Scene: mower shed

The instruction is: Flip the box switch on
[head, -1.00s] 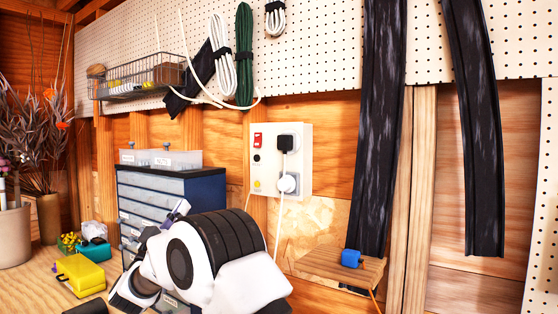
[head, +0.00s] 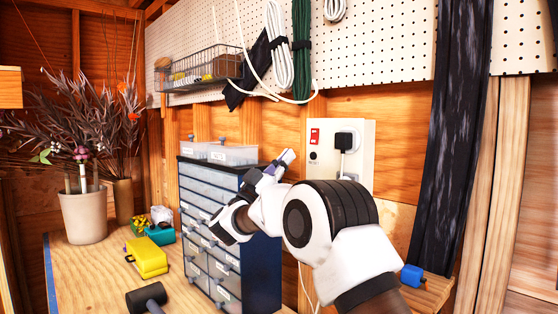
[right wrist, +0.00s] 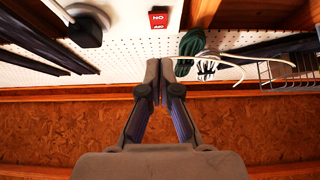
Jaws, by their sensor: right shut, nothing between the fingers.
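The white switch box (head: 328,160) is on the wooden wall in the head view, right of the drawer cabinet. Its red rocker switch (head: 314,136) is at its upper left. The switch also shows at the top of the right wrist view (right wrist: 158,20), with its lettering upside down. My right gripper (head: 289,156) is shut and empty, just left of and below the switch in the head picture. In the wrist view its fingertips (right wrist: 165,80) meet and appear apart from the switch. My left gripper is not in view.
A black plug (head: 345,140) with a cord sits beside the switch. The blue drawer cabinet (head: 262,225) stands close under my right gripper. A yellow case (head: 147,257) and a mallet (head: 146,297) lie on the bench. A wire basket (head: 200,72) hangs above.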

